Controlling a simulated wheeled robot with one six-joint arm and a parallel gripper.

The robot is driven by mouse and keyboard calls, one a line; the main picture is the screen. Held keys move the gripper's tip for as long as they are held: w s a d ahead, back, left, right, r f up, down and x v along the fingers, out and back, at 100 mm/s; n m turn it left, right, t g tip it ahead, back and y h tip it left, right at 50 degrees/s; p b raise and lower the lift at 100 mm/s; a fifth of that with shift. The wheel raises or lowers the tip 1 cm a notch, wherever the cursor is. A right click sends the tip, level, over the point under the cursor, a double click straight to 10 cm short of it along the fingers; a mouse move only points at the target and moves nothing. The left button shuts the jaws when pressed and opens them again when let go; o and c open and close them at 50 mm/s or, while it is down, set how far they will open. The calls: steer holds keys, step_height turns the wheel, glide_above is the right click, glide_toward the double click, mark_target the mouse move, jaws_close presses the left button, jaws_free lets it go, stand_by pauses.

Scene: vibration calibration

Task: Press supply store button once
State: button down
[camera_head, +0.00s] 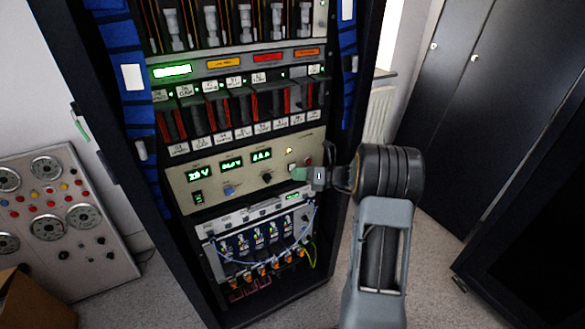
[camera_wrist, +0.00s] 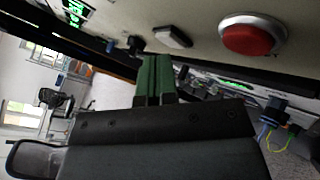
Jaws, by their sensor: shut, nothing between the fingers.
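The beige supply panel (camera_head: 245,172) has green number displays, knobs and small buttons, and sits in the dark rack. My gripper (camera_head: 299,173) is at the panel's lower right, with its green fingers pointing at the panel face. In the wrist view, my gripper (camera_wrist: 157,62) shows its green fingers closed together and empty. Just past the fingertips, a pale square button (camera_wrist: 172,37) stands out from the panel. A round red button (camera_wrist: 252,36) with a metal ring is to its right. Whether the fingertips touch the panel or a button cannot be told. No store label is readable.
Below the panel is a unit with blue, yellow and green cables (camera_head: 262,245). Card modules (camera_head: 240,105) fill the rack above. A gauge panel (camera_head: 60,220) stands at the left, a cardboard box (camera_head: 35,303) at lower left, and dark cabinets (camera_head: 470,100) at right.

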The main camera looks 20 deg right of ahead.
steer(key=shift+w, duration=0.4)
stand_by(0.3)
steer(key=shift+s+p, duration=0.2)
steer(key=shift+p, duration=0.15)
steer(key=shift+s+p, duration=0.3)
steer(key=shift+s, duration=0.3)
steer(key=shift+s, duration=0.1)
steer(key=shift+s+d+p, duration=0.15)
steer(key=shift+s+p, duration=0.25)
steer(key=shift+s, duration=0.8)
steer(key=shift+s+d+p, duration=0.15)
steer(key=shift+s+p, duration=0.25)
steer(key=shift+s, duration=0.8)
